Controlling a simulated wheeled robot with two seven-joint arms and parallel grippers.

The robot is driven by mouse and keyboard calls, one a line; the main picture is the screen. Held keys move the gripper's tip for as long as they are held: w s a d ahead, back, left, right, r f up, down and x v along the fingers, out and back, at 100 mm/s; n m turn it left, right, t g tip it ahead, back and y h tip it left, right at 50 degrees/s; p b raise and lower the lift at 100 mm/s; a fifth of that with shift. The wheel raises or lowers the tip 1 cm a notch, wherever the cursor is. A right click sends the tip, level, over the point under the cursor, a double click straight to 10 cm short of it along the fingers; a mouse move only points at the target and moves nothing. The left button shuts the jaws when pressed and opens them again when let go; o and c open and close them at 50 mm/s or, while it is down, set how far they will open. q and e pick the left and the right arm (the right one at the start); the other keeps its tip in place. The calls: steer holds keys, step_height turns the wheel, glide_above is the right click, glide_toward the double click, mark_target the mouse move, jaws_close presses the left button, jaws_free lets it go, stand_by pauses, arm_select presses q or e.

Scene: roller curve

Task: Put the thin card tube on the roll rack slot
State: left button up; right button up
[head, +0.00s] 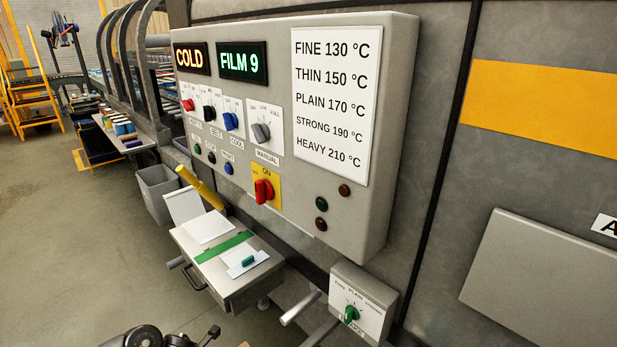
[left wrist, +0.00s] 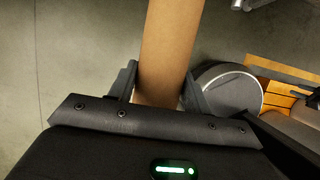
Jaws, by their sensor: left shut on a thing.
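A brown card tube (left wrist: 168,45) runs up out of the top of the left wrist view. My left gripper (left wrist: 160,85) is shut on it, with one black finger on each side of the tube. The tube's far end is out of the picture, and I do not see the tube in the head view. Black arm parts of mine show at the bottom edge of the head view, but no fingertips are clear there. I cannot make out the roll rack slot for certain in either view. My right gripper is not in view.
A grey control panel (head: 270,205) fills the middle. Below it stand a small metal table (head: 240,283) with a green strip, a grey bin (head: 155,190) and a yellow bar (head: 202,187). A bench (head: 135,147) with coloured items is behind. The floor (head: 75,240) at left is clear.

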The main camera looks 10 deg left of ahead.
arm_select(q)
steer(key=d, duration=0.1)
steer(key=d+r+m, duration=0.1)
steer(key=d, duration=0.1)
steer(key=shift+s, duration=0.15)
steer(key=s+d+r+m+g+h, duration=0.1)
steer(key=s+d+r+m+g, duration=0.1)
steer(key=s+d+r+m, duration=0.35)
steer(key=s+d+r+m+g, duration=0.1)
steer(key=s+d+r+m, duration=0.15)
steer(key=d, duration=0.55)
steer(key=s+d+r+m+g+h, duration=0.1)
steer(key=s+d+r+m+g, duration=0.15)
steer(key=d+m, duration=0.3)
steer(key=w+a+r+m, duration=0.1)
steer(key=w+a+r, duration=0.2)
steer(key=r, duration=0.3)
steer(key=w+a+r+m+b, duration=0.1)
steer(key=w+a+r, duration=0.2)
steer(key=r, duration=0.3)
steer(key=w+a+r+m+y, duration=0.1)
steer(key=w+a+r+m, duration=0.1)
steer(key=w+a+r, duration=0.2)
step_height(320, 180, up, 3)
steer(key=shift+a+f+g+b, duration=0.15)
steer(key=shift+a+g+b, duration=0.15)
steer(key=shift+a+g, duration=0.15)
steer(key=shift+a, duration=0.1)
